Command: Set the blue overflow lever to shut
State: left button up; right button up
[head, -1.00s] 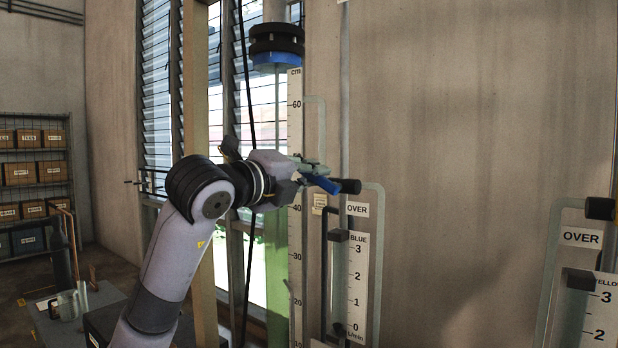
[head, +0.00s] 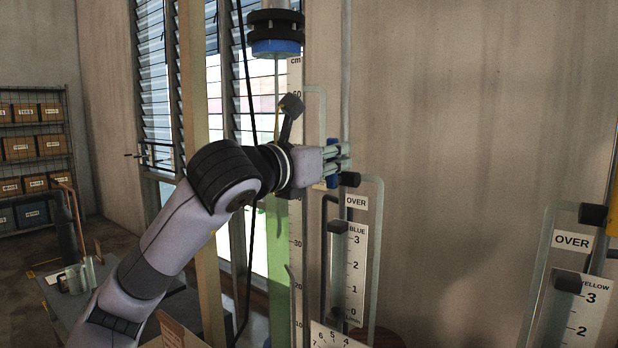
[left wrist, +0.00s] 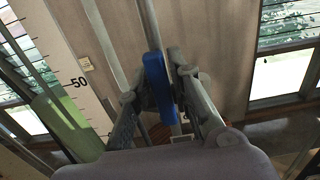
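The blue overflow lever (head: 332,178) is on the pipe above the OVER label (head: 357,202) of the blue gauge. It stands about upright in the head view, along the pipe. My left gripper (head: 342,157) is at the lever, partly covering it. In the left wrist view the blue lever (left wrist: 158,90) lies between the two fingers of my left gripper (left wrist: 160,98), close to both; the fingers look closed on it. Where the finger pads touch is partly hidden. My right gripper is not in view.
The blue flow scale (head: 355,270) hangs below the lever, beside the tall cm ruler (head: 296,250). A black-ended pipe and a second OVER label (head: 572,241) with the yellow scale (head: 588,315) are at the right. The wall between is bare. Louvred windows stand behind my arm.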

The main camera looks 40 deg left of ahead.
pick_arm(q)
jog(key=o, duration=0.4)
jog(key=shift+r, duration=0.15)
jog(key=shift+c, duration=0.2)
jog(key=s+b, duration=0.2)
jog(key=s, duration=0.5)
jog(key=shift+d, duration=0.35)
jog(key=shift+s, duration=0.15)
jog(key=s+d, duration=0.1)
jog(key=s, duration=1)
jog(key=shift+s+d, duration=0.15)
jog(key=shift+s, duration=0.25)
